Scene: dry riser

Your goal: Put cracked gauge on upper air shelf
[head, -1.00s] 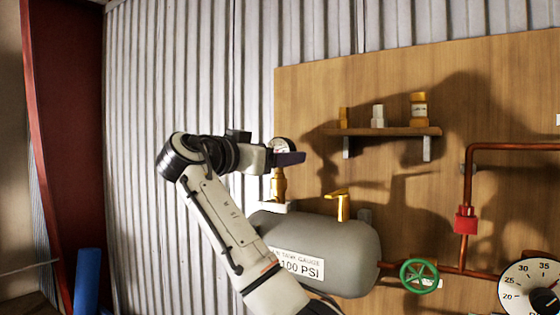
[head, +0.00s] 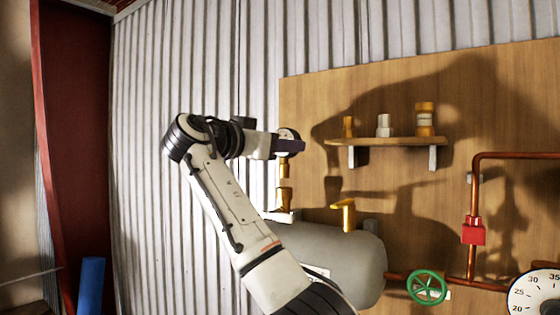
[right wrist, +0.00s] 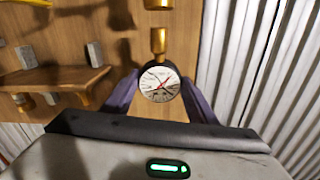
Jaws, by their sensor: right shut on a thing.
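The gauge (head: 288,134) has a round white dial with dark crack-like lines and a red needle, seen in the right wrist view (right wrist: 159,84). Its brass stem points down. My right gripper (head: 290,146) is shut on the gauge, with purple fingers either side of the dial. The gauge is above the brass fitting (head: 284,198) on the grey tank, with a small gap between stem and fitting. The wooden shelf (head: 385,142) is on the board to the right of the gripper; it also shows upside down in the right wrist view (right wrist: 55,78). My left gripper is out of view.
On the shelf stand a small brass piece (head: 348,127), a pale fitting (head: 384,127) and a labelled brass piece (head: 424,120). The shelf's left end looks bare. Below are the grey tank (head: 345,255), a yellow-handled valve (head: 343,214), a green handwheel (head: 427,287) and copper pipes.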

